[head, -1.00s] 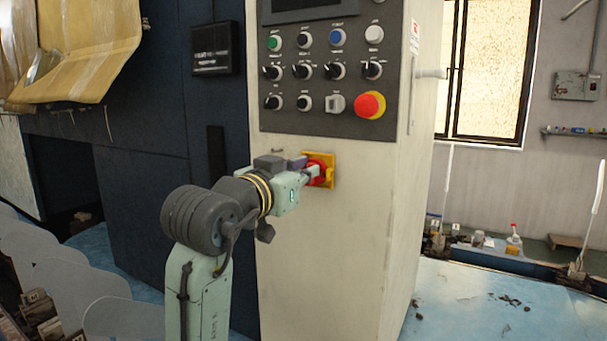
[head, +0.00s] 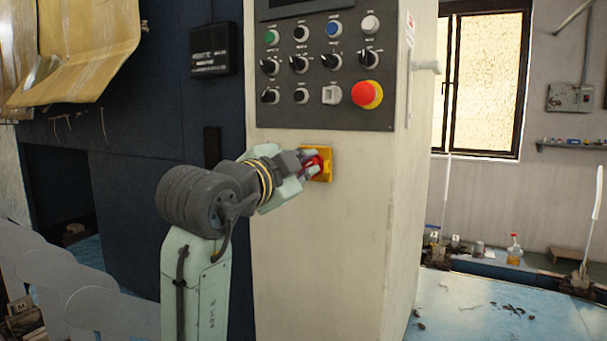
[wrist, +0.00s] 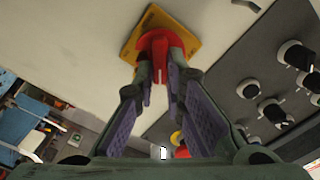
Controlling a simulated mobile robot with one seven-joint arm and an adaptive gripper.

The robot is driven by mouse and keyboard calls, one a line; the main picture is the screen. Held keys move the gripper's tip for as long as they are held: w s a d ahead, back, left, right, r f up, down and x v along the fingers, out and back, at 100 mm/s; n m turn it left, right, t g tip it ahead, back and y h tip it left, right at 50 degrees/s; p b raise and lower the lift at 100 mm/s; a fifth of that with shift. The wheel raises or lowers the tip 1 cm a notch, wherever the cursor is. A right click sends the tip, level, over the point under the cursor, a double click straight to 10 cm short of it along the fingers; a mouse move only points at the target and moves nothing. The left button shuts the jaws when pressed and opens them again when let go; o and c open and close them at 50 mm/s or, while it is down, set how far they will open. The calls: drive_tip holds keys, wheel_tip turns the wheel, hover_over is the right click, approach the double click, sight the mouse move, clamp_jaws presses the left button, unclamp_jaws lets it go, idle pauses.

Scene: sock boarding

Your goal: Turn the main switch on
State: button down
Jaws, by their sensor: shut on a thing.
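The main switch is a red rotary handle on a yellow square plate (head: 328,165), on the front of the cream cabinet below the control panel. My gripper (head: 312,163) reaches it from the left and is shut on the red handle (wrist: 157,50). In the wrist view, the two fingers (wrist: 156,75) press on both sides of the handle, and the yellow plate (wrist: 150,19) shows behind it. In the head view, my fingers hide part of the handle.
The control panel (head: 385,108) with several knobs and buttons is just above my gripper. A red emergency button (head: 364,94) on a yellow ring sticks out there. The cream cabinet front (head: 310,260) below the switch is clear. A dark blue machine wall (head: 130,170) stands at left.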

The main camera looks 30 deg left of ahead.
drive_tip(key=shift+d+f+m+b, duration=0.15)
drive_tip(key=shift+m+b, duration=0.5)
drive_tip(key=shift+m, duration=1.15)
drive_tip(key=shift+f+m+b, duration=0.2)
drive_tip(key=shift+m+b, duration=0.45)
drive_tip(key=shift+m, duration=1.15)
drive_tip(key=c, duration=1.7)
unclamp_jaws()
drive_tip(key=shift+o, duration=0.2)
drive_tip(key=shift+s, duration=0.1)
drive_tip(key=s, duration=1.1)
drive_tip(key=shift+s+d, duration=0.35)
drive_tip(key=shift+s, duration=0.05)
